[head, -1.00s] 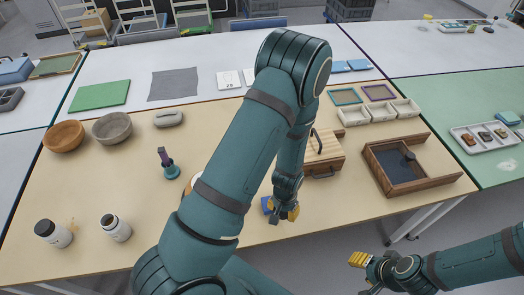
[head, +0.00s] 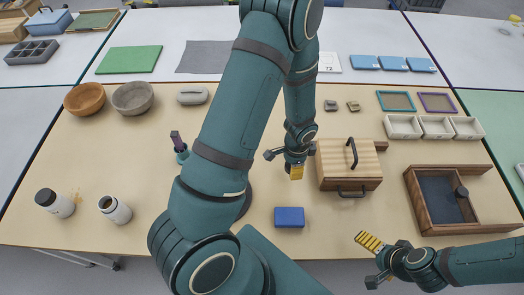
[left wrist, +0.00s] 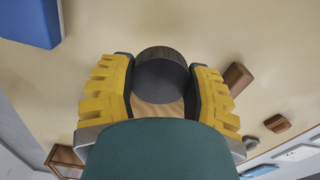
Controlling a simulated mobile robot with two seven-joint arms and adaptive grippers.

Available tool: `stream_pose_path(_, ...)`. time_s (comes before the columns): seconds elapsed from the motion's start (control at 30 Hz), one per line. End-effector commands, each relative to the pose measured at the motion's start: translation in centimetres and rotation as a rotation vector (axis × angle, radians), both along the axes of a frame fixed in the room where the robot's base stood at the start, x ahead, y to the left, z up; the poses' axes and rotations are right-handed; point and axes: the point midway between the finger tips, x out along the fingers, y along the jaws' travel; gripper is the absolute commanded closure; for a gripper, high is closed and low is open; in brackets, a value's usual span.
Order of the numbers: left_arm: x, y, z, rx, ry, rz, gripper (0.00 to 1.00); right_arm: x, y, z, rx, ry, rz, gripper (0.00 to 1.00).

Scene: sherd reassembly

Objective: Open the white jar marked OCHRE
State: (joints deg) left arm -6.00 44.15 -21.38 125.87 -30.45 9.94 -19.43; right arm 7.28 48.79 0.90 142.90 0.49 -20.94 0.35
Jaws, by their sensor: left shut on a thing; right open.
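Two white jars stand at the front left of the table. One jar (head: 54,203) wears a dark lid. The other jar (head: 115,210) is tilted in the picture and its white rim surrounds a dark mouth, so it looks open. I cannot read a label on either. My left gripper (head: 296,168) is beside the wooden box, far to the right of the jars. In the left wrist view its yellow fingers (left wrist: 160,98) are shut on a round dark lid (left wrist: 162,72). My right gripper (head: 372,262) is open and empty past the table's front edge.
A blue block (head: 289,217) lies in front of my left gripper. The wooden box (head: 348,168) with a dark handle stands to its right, then a wooden tray (head: 419,205).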

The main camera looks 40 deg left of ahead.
Motion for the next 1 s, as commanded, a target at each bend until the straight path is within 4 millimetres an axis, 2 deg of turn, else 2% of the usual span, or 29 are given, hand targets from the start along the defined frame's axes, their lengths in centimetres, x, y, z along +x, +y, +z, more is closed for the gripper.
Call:
stream_pose_path(0.03, 0.4, 1.5, 0.6, -0.002, -0.005, -0.059, 0.91, -0.1, 0.0, -0.2, 0.000, 0.001, 0.000, 0.00)
stream_pose_path(0.1, 0.7, 3.1, 1.3, -0.001, -0.005, -0.150, 0.91, -0.1, 0.0, -0.3, 0.000, 0.002, 0.001, 0.00)
stream_pose_path(0.3, 1.2, 7.0, 2.9, 0.001, -0.002, -0.341, 0.91, -0.2, 0.0, -0.5, 0.000, 0.003, 0.002, 0.00)
stream_pose_path(0.4, 1.3, 8.3, 3.5, 0.002, -0.001, -0.404, 0.91, -0.2, 0.0, -0.6, 0.000, 0.004, 0.003, 0.00)
stream_pose_path(0.57, 1.4, 9.5, 4.0, 0.001, 0.001, -0.464, 0.91, -0.2, 0.0, -0.6, 0.000, 0.004, 0.003, 0.00)
stream_pose_path(0.67, 1.4, 9.7, 3.1, 0.000, 0.003, -0.477, 0.91, -0.3, 0.0, -1.0, 0.002, 0.006, 0.004, 0.00)
stream_pose_path(0.9, 1.4, 9.6, -1.1, -0.001, 0.003, -0.480, 0.91, -0.6, 0.1, -2.1, 0.003, 0.014, 0.011, 0.00)
stream_pose_path(1.0, 1.4, 9.6, -1.9, 0.000, 0.002, -0.478, 0.91, -0.7, 0.1, -2.3, 0.004, 0.016, 0.012, 0.00)
